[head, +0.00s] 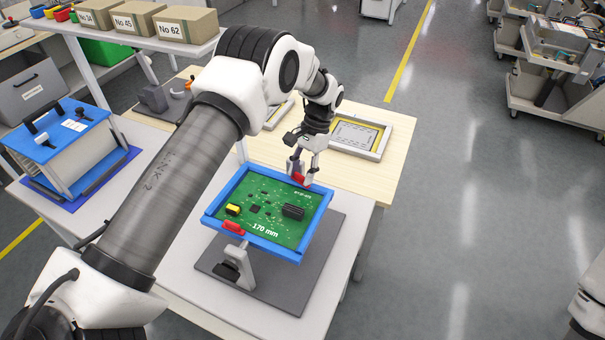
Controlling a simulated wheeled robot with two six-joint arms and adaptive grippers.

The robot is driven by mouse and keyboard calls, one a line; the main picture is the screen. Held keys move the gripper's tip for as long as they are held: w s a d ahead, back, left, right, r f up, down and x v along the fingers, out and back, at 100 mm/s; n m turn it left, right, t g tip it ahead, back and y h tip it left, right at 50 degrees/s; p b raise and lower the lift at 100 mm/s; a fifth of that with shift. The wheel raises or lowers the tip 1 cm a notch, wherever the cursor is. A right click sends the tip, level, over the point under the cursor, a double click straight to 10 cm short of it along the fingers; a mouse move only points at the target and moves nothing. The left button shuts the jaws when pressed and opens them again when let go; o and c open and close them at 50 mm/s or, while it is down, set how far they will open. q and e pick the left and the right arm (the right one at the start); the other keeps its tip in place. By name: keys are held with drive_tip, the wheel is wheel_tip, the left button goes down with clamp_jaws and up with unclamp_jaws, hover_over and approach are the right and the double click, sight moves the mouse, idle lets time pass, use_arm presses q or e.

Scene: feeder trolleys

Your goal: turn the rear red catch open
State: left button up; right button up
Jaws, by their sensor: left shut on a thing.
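A green circuit board (268,214) marked "170 mm" lies in a blue frame (318,222) on a stand. The rear red catch (299,178) sits at the far edge of the frame. My left gripper (301,176) comes down from above and is shut on this catch. Its fingers hide part of the catch, so its exact angle is hard to tell. The front red catch (233,228) sits on the near edge of the frame. My right gripper is not in view.
The stand rests on a dark grey plate (316,285) on a white table. Behind is a wooden table (392,165) with a grey frame (377,152). A blue-topped box (50,148) stands at left. Boxes (185,26) line a shelf.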

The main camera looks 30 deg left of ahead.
use_arm(q)
drive_tip(key=shift+s+f+n+h, duration=0.15)
drive_tip(key=shift+n+h, duration=0.55)
drive_tip(key=shift+n, duration=1)
drive_tip(key=shift+a, duration=0.1)
drive_tip(key=o, duration=1.1)
drive_tip(key=shift+o, duration=0.2)
drive_tip(key=v, duration=1.2)
drive_tip(key=shift+a, duration=0.1)
